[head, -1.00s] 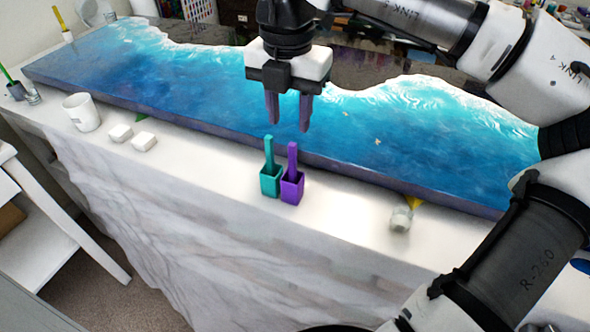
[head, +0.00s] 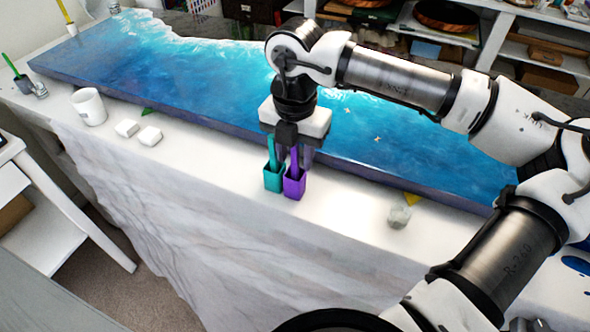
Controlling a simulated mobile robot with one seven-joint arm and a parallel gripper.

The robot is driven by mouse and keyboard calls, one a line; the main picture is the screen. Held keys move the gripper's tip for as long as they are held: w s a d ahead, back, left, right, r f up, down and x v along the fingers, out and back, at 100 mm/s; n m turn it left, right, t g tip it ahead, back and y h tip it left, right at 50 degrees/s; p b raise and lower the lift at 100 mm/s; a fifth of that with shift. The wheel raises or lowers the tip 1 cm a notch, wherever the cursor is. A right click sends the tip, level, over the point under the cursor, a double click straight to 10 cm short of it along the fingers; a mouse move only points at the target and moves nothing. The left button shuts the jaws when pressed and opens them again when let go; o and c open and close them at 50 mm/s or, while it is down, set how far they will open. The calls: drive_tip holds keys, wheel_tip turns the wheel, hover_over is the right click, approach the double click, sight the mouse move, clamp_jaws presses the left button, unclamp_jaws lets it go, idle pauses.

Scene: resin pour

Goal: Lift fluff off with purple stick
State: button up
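The purple stick (head: 294,159) stands upright in a small purple holder (head: 294,187). My gripper (head: 294,158) points down at this stick, with its fingers on either side of it or just behind it. The fingers look apart; contact with the stick cannot be made out. A teal stick (head: 272,150) in a teal holder (head: 273,180) stands immediately to the left, close to the left finger. On the blue resin slab (head: 190,75) lie small pale specks, one of them a bit of fluff (head: 377,139), right of my gripper.
A white mug (head: 89,106), two white blocks (head: 149,135) and a pale lump (head: 399,217) stand along the white table's front strip (head: 340,205). A cup with a green stick (head: 22,84) is at far left. Shelves (head: 540,50) stand behind.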

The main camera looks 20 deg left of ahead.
clamp_jaws()
drive_tip(key=shift+r, duration=0.1)
